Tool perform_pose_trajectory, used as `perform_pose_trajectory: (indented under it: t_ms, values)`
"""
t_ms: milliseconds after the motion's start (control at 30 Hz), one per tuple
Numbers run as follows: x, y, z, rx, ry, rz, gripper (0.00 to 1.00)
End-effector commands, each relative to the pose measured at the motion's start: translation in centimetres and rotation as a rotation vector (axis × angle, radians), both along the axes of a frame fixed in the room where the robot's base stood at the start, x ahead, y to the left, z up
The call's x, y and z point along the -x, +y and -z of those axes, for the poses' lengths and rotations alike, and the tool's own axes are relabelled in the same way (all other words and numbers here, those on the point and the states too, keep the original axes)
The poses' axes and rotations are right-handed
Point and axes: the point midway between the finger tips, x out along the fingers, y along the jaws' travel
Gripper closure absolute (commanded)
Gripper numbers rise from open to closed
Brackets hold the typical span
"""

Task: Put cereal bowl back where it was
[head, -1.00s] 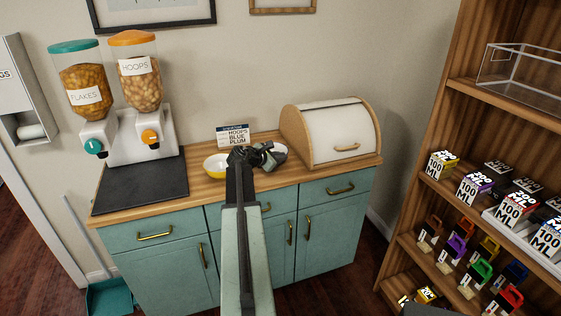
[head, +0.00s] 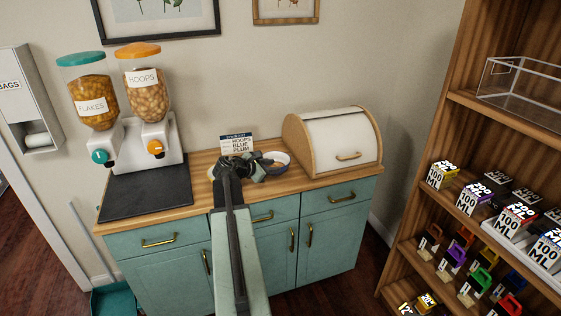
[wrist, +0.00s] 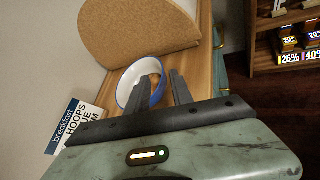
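A white bowl with a blue rim (head: 281,159) stands on the wooden counter, left of the bread box. The yellow bowl seen earlier is almost wholly hidden behind my arm.
A bread box (head: 340,142) stands close right of the bowl. A breakfast card (head: 236,143) stands behind my gripper, reading hoops, blue, plum. Cereal dispensers (head: 135,145) and a dark mat (head: 146,190) are at left. A wooden shelf unit (head: 455,125) is at far right.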

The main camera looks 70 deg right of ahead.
Motion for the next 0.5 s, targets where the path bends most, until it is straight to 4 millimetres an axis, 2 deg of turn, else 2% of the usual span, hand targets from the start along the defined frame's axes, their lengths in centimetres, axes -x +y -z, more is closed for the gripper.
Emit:
perform_pose_trajectory:
  t_ms: [33, 200, 500]
  values:
    - [-0.3, 1.2, -1.0, -0.001, 0.001, -0.002, 0.72]
    - [-1.2, 3.2, -1.8, 0.000, 0.001, 0.000, 0.72]
    - [-1.5, 3.7, -1.8, 0.000, 0.001, -0.001, 0.72]
